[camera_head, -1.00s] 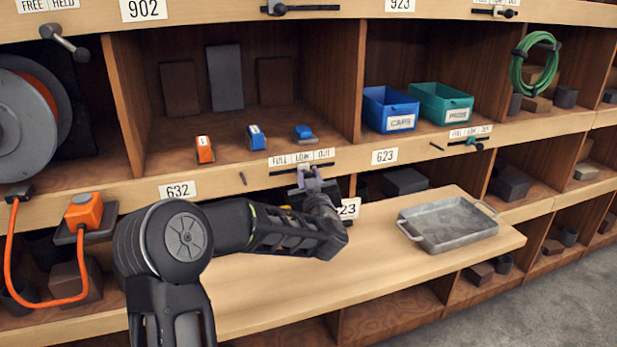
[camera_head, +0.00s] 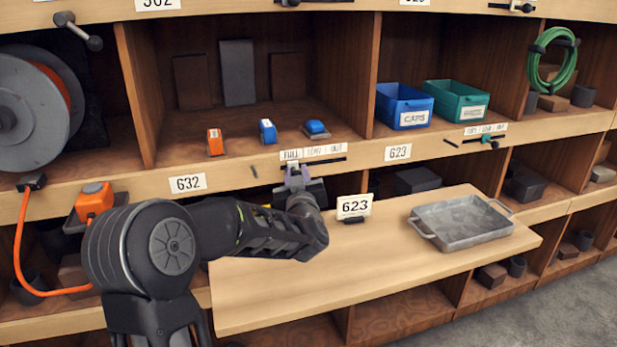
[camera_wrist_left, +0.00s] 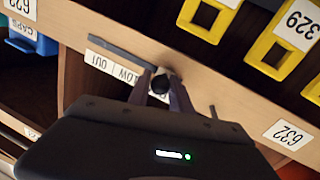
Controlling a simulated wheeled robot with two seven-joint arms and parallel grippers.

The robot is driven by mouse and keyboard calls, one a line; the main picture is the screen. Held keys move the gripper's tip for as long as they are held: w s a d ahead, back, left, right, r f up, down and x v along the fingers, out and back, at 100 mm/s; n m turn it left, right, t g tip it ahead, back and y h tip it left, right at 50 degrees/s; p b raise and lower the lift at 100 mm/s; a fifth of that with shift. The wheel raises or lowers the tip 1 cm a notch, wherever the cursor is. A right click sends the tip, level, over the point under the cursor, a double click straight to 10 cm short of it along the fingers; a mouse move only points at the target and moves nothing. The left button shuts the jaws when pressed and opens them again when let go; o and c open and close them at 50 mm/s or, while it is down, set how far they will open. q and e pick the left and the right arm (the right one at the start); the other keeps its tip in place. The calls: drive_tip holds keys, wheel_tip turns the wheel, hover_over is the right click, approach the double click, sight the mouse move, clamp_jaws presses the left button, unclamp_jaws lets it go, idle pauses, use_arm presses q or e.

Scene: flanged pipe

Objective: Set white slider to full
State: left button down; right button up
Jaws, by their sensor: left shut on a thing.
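The gripped slider's rail (camera_head: 325,163) runs along the shelf edge under a label strip (camera_head: 314,152) reading FULL, LOW and OUT. My left gripper (camera_head: 296,174) is at the rail's left part, below FULL. The strip (camera_wrist_left: 112,68) shows LOW and OUT there, with FULL hidden by the gripper. My right gripper is not in view.
A pull-out board (camera_head: 400,262) below bears a metal tray (camera_head: 462,231) and a 623 sign (camera_head: 353,207). Blue (camera_head: 404,107) and teal (camera_head: 457,102) bins stand in the right bay. A teal slider (camera_head: 489,142) is farther right. An orange cable (camera_head: 22,240) hangs at left.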

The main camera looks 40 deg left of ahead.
use_arm(q)
drive_tip(key=shift+s+a, duration=0.15)
drive_tip(key=shift+a, duration=0.05)
drive_tip(key=c, duration=1.2)
unclamp_jaws()
drive_tip(key=shift+s, duration=0.1)
drive_tip(key=shift+d, duration=0.1)
drive_tip(key=shift+s+d, duration=0.2)
drive_tip(key=v, duration=0.7)
drive_tip(key=shift+s+b, duration=0.1)
drive_tip(key=shift+b, duration=0.25)
